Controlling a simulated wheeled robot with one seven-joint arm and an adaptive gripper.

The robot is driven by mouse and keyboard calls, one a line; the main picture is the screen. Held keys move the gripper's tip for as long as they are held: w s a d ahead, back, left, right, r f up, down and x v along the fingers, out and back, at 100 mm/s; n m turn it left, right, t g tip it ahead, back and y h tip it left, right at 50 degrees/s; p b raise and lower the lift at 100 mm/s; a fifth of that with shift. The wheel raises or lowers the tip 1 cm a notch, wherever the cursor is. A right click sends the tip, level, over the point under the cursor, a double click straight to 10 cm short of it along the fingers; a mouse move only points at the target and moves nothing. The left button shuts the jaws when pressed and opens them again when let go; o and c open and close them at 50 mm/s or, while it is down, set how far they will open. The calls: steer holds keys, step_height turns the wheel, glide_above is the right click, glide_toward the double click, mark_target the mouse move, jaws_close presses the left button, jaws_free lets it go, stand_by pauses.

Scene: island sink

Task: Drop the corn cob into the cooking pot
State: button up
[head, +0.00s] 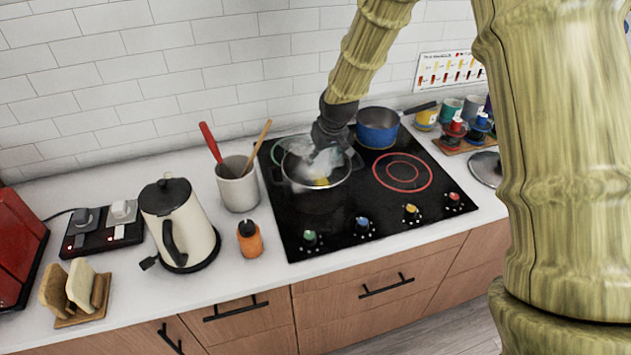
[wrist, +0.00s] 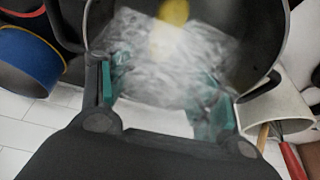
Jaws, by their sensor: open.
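The cooking pot (head: 298,186) stands on the left part of the black cooktop, with steam or cloudy water showing in it. Its dark rim also shows in the wrist view (wrist: 274,50). A yellow piece, seemingly the corn cob (head: 321,181), lies inside the pot. It shows blurred through the haze in the wrist view (wrist: 174,11), apart from my fingers. My gripper (wrist: 160,95) is open and empty over the pot, with its two teal-padded fingers spread. In the head view my gripper (head: 326,150) is partly hidden by the steam.
A blue saucepan (head: 377,127) stands close behind and to the right of the pot. A utensil crock (head: 238,185) with a red-handled tool is at its left. The front right of the cooktop (head: 400,190) is clear.

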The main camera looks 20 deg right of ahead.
steer(key=v, duration=1.2)
stand_by(0.3)
steer(key=shift+d+f, duration=0.1)
